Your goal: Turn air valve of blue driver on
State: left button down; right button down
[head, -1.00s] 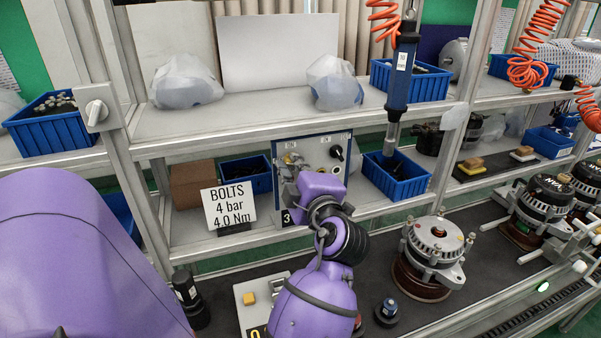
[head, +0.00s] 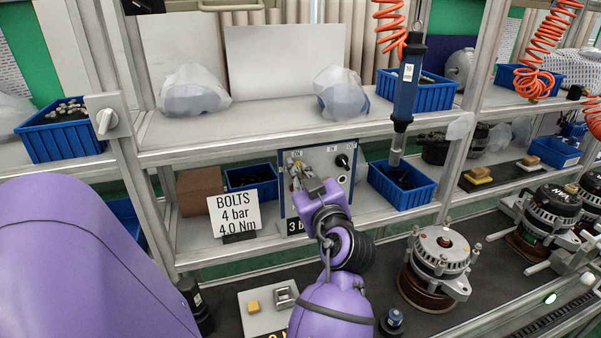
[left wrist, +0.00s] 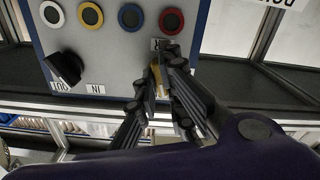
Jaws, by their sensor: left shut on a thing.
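The blue driver (head: 407,88) hangs upright from an orange coiled hose above a blue bin. The valve panel (head: 346,178), a grey plate with a blue frame, stands on the lower shelf. My left gripper (head: 299,178) is at the left part of this panel. In the left wrist view my left gripper (left wrist: 160,75) is shut on a small brass-coloured valve handle (left wrist: 154,74) below a red ring. The fingers hide most of the handle, so its angle is hard to tell. My right gripper is not in view.
A black knob (left wrist: 66,68) and coloured rings sit on the panel. A "BOLTS 4 bar 4.0 Nm" sign (head: 235,212) stands left of it. A blue bin (head: 402,190) is close on its right. An alternator (head: 437,262) stands on the bench in front.

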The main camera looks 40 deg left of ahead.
pick_arm(q)
jog(key=shift+m+p, duration=0.35)
jog(key=shift+m, duration=1.25)
jog(key=c, duration=1.9)
grip_release()
jog(key=shift+o, duration=0.2)
jog(key=v, duration=1.2)
jog(key=shift+f, duration=0.1)
